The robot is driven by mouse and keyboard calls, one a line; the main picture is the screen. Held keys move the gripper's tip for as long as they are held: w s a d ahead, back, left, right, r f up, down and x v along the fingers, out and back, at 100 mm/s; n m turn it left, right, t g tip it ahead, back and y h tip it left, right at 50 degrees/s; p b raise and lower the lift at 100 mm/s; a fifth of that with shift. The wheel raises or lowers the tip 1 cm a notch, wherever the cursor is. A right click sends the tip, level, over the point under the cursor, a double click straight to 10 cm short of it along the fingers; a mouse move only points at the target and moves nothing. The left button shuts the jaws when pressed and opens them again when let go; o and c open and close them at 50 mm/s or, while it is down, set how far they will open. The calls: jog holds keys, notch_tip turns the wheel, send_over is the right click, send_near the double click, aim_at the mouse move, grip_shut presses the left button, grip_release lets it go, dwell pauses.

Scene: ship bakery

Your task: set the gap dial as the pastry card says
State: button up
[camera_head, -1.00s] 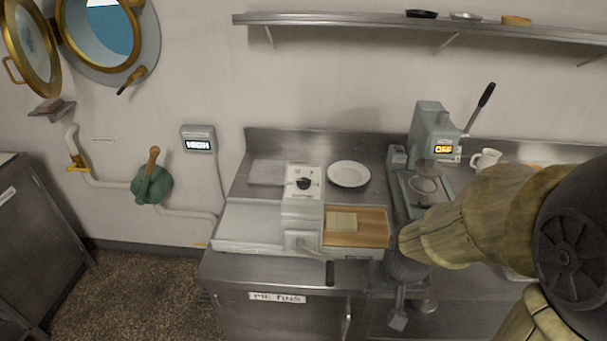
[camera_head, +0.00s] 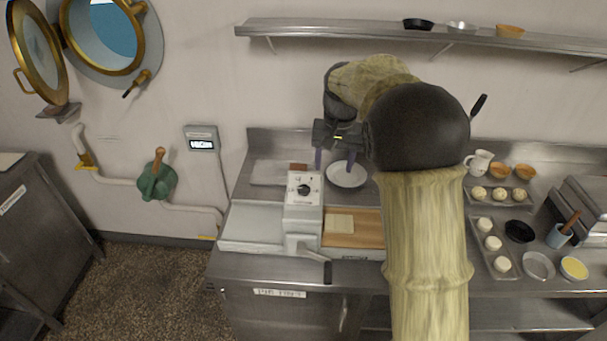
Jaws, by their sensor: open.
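The gap dial (camera_head: 304,189) is a dark round knob on the white upright panel of the pastry sheeter (camera_head: 303,215). Its marks are too small to read. A pale square of dough (camera_head: 340,224) lies on the sheeter's wooden board (camera_head: 368,226). My gripper (camera_head: 334,168) is open and empty, fingers pointing down, above the counter just behind and right of the dial panel. It is apart from the dial. No pastry card can be made out.
A white plate (camera_head: 347,175) lies just under and right of my gripper. A lever handle (camera_head: 314,252) sticks out at the sheeter's front. Trays of buns (camera_head: 493,245) and bowls stand on the right. A shelf (camera_head: 380,31) runs above. My arm hides the press.

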notch_tip(320, 180, up, 6)
jog(key=p, duration=0.3)
send_over(303, 187)
jog(key=shift+d+r+g, duration=0.1)
jog(key=shift+r+g, duration=0.1)
jog(key=shift+g, duration=0.2)
jog(key=shift+f, duration=0.15)
notch_tip(303, 187, down, 17)
jog(key=p, duration=0.3)
jog(key=shift+f, duration=0.1)
jog(key=c, duration=1)
